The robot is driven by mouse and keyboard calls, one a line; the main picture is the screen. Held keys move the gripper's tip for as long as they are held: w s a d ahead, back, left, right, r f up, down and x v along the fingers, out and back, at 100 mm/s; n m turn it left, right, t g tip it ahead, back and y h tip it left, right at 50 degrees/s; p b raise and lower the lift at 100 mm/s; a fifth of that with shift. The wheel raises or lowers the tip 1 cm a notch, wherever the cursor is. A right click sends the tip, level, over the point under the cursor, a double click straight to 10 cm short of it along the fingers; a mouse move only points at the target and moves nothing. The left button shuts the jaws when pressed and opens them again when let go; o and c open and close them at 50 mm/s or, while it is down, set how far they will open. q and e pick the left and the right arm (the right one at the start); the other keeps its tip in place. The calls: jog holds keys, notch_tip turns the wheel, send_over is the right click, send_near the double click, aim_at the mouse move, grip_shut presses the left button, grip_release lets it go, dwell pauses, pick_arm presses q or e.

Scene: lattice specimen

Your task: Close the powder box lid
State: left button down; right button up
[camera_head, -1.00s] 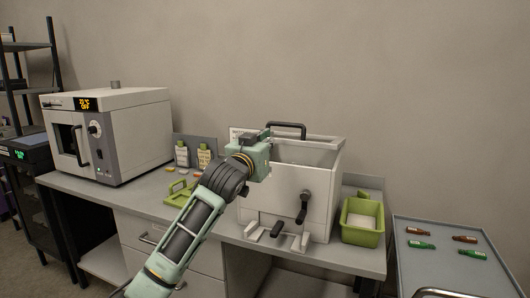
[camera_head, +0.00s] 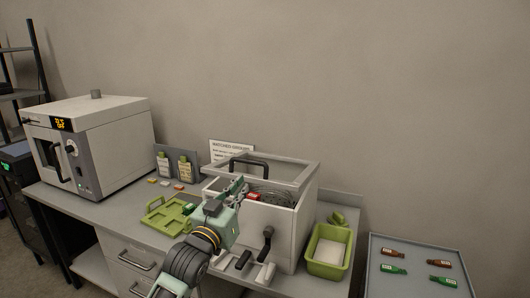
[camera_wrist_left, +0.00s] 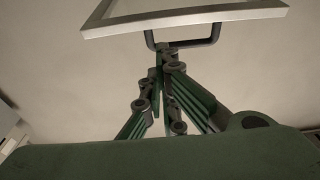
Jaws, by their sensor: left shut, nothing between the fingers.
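The powder box is a white box (camera_head: 280,230) on the bench with a dark crank on its front. Its lid, a grey frame with a clear pane (camera_head: 295,175), sits raised and tilted above the box, leaving a gap at the front. Grey contents and a small red item (camera_head: 253,196) show through the gap. The lid's dark handle (camera_head: 248,162) also shows in the left wrist view (camera_wrist_left: 183,44). My left gripper (camera_head: 240,183) is shut and empty at the box's front left, near the lid's edge. In the wrist view its fingertips (camera_wrist_left: 165,58) appear close under the handle; contact is unclear.
A green tub (camera_head: 328,250) stands right of the box. A green rack (camera_head: 168,215) and small coloured pieces lie left. Two bottles (camera_head: 173,166) stand behind, and an oven (camera_head: 90,145) is at far left. A separate table (camera_head: 415,255) with several small bottles is at right.

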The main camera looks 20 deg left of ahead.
aim_at(260, 164)
pick_arm(q)
jog(key=w+p, duration=0.1)
jog(key=w, duration=0.1)
jog(key=w+r+p, duration=0.1)
jog(key=w, duration=0.2)
jog(key=w+p, duration=0.1)
jog(key=w, duration=0.2)
jog(key=shift+w+r, duration=0.15)
jog(key=shift+r, duration=0.1)
jog(key=shift+w, duration=0.5)
jog(key=shift+w+p, duration=0.1)
jog(key=shift+p, duration=0.2)
pick_arm(e)
jog(key=r, duration=0.1)
jog(key=s+a+r, duration=0.1)
jog(key=s+r, duration=0.1)
jog(key=r, duration=0.1)
jog(key=shift+a, duration=0.2)
jog(key=shift+s, duration=0.15)
